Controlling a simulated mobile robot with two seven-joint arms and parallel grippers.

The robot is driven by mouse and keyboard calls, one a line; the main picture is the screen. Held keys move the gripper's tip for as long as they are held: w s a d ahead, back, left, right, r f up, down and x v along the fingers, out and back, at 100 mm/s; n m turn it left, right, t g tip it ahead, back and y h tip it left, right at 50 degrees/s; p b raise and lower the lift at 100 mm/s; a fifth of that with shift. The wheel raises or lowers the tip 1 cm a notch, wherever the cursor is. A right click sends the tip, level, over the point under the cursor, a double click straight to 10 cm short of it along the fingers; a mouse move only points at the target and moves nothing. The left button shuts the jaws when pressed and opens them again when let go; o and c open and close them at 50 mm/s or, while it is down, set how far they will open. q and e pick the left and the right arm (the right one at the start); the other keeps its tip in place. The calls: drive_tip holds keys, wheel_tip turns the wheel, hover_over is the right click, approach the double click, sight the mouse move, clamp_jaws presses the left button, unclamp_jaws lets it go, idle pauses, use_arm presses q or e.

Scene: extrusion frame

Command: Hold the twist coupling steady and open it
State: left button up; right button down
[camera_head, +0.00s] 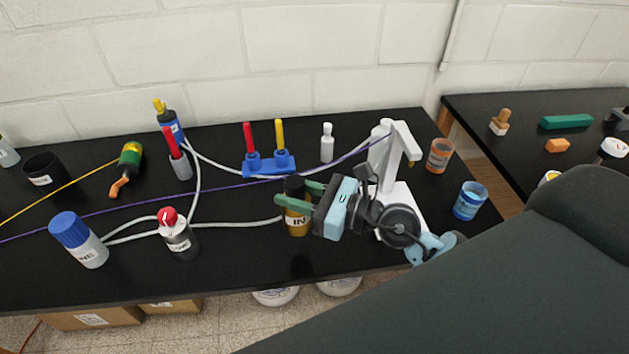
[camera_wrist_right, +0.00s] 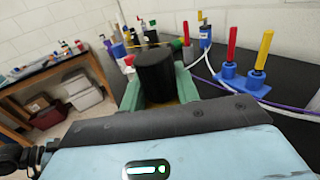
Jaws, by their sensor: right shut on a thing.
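My right gripper (camera_head: 292,197) has its green fingers shut on an upright amber cylinder (camera_head: 298,227) with a black top and a label that reads "IN". In the right wrist view the black top (camera_wrist_right: 156,72) sits between the two fingers. A green and yellow body with an orange bent end (camera_head: 129,162) lies at the left on a yellow line. I cannot tell for sure which piece is the twist coupling. My left gripper is not in view.
A white stand (camera_head: 392,165) rises close behind my right wrist. A blue base with red and yellow levers (camera_head: 268,163) stands behind the amber cylinder. White hoses and a purple line cross the black table (camera_head: 200,284). Blue-capped and red-knobbed bottles (camera_head: 177,238) stand at the left.

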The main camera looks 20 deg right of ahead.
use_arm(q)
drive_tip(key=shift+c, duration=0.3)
use_arm(e)
drive_tip(key=w+a+f+n+g+y, duration=0.1)
drive_tip(key=a+n+g+y, duration=0.3)
drive_tip(key=a, duration=0.6)
drive_tip(key=n+g, duration=0.1)
drive_tip(key=g, duration=0.1)
drive_tip(key=shift+g, duration=0.3)
